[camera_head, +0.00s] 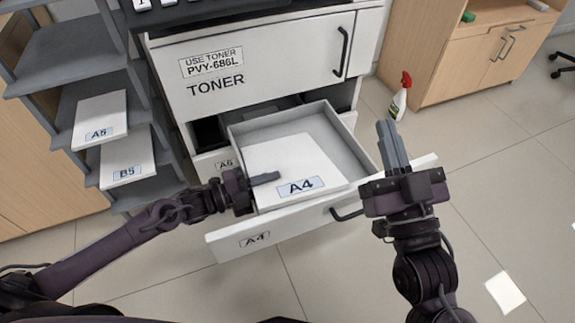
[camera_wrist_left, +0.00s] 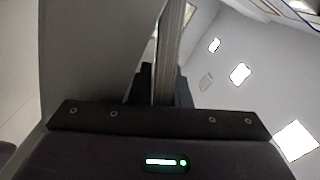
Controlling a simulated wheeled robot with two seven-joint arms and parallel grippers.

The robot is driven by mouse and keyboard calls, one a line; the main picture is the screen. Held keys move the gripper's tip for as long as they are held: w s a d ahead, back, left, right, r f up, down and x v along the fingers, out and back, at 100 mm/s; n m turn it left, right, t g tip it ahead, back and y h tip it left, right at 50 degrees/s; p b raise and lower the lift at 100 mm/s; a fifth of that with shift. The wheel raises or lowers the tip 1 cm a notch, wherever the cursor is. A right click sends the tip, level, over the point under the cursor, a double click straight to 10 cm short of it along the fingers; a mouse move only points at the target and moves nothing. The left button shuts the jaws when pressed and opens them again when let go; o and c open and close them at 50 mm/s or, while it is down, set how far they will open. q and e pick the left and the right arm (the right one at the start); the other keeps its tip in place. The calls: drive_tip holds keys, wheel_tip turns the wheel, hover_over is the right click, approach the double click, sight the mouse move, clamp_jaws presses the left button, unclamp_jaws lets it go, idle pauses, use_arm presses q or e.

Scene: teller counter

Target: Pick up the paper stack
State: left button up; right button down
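The paper stack (camera_head: 283,163) is white with a blue-edged A4 label and lies flat in the open drawer (camera_head: 352,142). My left gripper (camera_head: 264,179) is at the stack's left front side, its grey fingers pointing right over the edge of the paper.
The drawer front (camera_head: 285,235) carries an A4 label and a handle. A toner drawer (camera_head: 265,65) is above. Shelves (camera_head: 75,50) with A5 (camera_head: 100,113) and B5 (camera_head: 127,160) stacks stand left. A spray bottle (camera_head: 399,100) stands behind my right gripper. A sheet (camera_head: 505,292) lies on the floor.

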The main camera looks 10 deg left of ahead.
use_arm(q)
drive_tip(key=shift+c, duration=0.5)
clamp_jaws()
drive_tip(key=shift+r, duration=0.15)
